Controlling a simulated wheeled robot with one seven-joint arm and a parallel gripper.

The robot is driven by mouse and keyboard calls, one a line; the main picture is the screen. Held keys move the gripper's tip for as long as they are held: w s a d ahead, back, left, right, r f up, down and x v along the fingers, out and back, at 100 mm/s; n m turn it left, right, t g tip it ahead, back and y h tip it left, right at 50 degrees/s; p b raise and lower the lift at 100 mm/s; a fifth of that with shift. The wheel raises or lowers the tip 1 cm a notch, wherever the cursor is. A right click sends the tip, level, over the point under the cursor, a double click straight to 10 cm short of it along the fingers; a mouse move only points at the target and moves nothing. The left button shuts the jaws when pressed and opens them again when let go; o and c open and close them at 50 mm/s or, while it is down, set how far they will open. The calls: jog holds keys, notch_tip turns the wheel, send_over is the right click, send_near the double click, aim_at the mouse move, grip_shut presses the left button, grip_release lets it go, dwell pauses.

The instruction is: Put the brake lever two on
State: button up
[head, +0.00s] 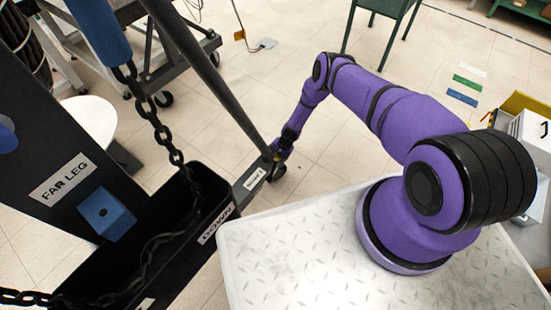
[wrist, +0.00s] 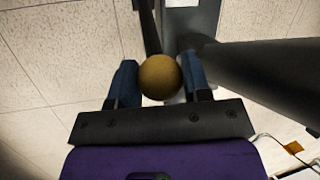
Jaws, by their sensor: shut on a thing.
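The brake lever shows in the wrist view as a dark bar (wrist: 149,28) ending in a round brass-coloured knob (wrist: 159,79). My gripper (wrist: 160,84) has its two blue fingers on either side of this knob and is shut on it. In the head view my gripper (head: 277,153) is at the lower end of the dark slanted tube, above a caster wheel. There the lever is mostly hidden by the gripper, and its angle cannot be told.
The dark slanted tube (head: 213,83) passes close beside my gripper. A black bin (head: 213,225) marked DOWN, a hanging chain (head: 165,130) and a post marked FAR LEG (head: 50,150) stand at left. A small white label (head: 254,179) is near the gripper. Tiled floor (head: 325,125) is clear behind.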

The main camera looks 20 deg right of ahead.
jog(key=shift+w+d+f, duration=0.2)
jog(key=shift+w+d, duration=0.1)
jog(key=shift+d, duration=0.15)
jog(key=o, duration=1.3)
jog(key=shift+c, duration=0.2)
jog(key=v, duration=1)
jog(key=shift+r, duration=0.35)
jog(key=shift+d, duration=0.15)
